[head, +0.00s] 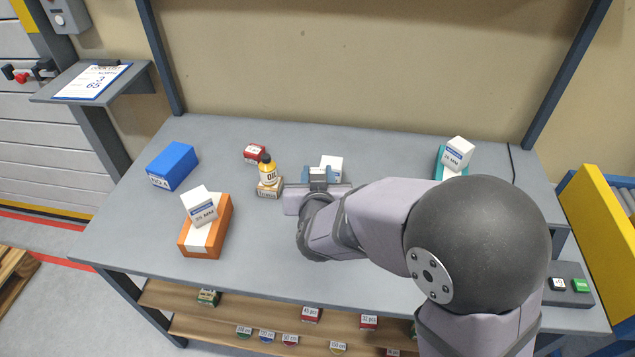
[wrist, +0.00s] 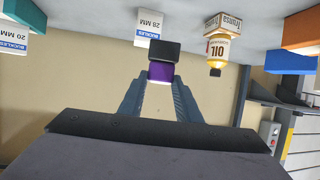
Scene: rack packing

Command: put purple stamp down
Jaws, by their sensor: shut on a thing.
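The purple stamp (wrist: 161,71) shows in the wrist view as a purple body with a black end (wrist: 164,50). My gripper (wrist: 160,82) is shut on the purple part, one finger on either side. In the head view my gripper (head: 318,178) is over the middle of the grey table (head: 280,222), in front of a white box (head: 332,164). My gripper and arm hide the stamp there. In the wrist view the black end is just beside the white 28 MM buckles box (wrist: 150,26). I cannot tell whether the stamp touches the table.
A yellow oil bottle on a carton (head: 268,188) and a small red box (head: 255,153) stand left of my gripper. Further left are a blue box (head: 172,166) and an orange box (head: 222,232) bearing a white box. A teal box (head: 441,163) is at right.

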